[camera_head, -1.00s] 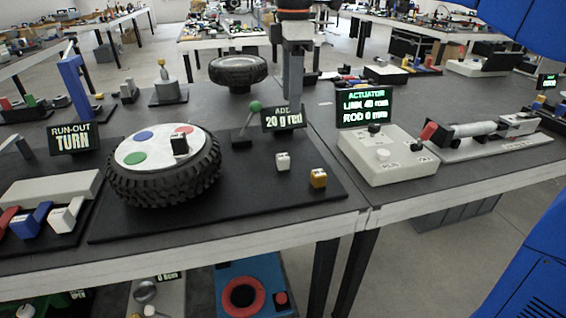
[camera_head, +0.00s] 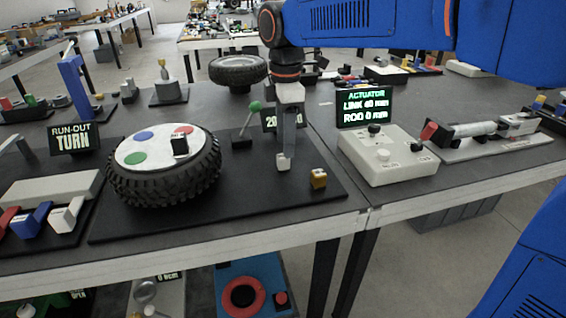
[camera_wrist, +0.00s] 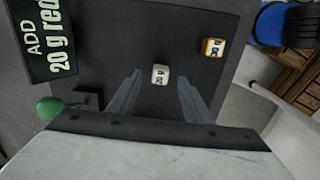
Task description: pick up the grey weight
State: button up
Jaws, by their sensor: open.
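The grey weight (camera_wrist: 160,74) is a small pale block with dark lettering on the dark board. In the wrist view it lies between and just beyond the tips of my two fingers. In the head view only a pale part of it (camera_head: 283,164) shows, and my gripper hides the rest. My gripper (camera_head: 287,152) points down over the weight, its fingers spread and nothing held. I cannot tell how much height is left between the fingertips and the weight.
A yellow weight (camera_head: 319,179) stands close by to the right. A tyre with a coloured disc (camera_head: 163,165) is to the left. A green-knobbed lever (camera_head: 248,122) and the "20 g red" sign (camera_wrist: 45,35) are near. A white actuator box (camera_head: 388,160) stands further right.

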aim_at(283, 163)
jog(key=shift+s+a+f, duration=0.1)
jog(key=shift+a+f, duration=0.05)
jog(key=shift+f, duration=1.2)
jog(key=shift+a+f, duration=0.15)
jog(key=shift+f, duration=1.2)
jog(key=c, duration=1.1)
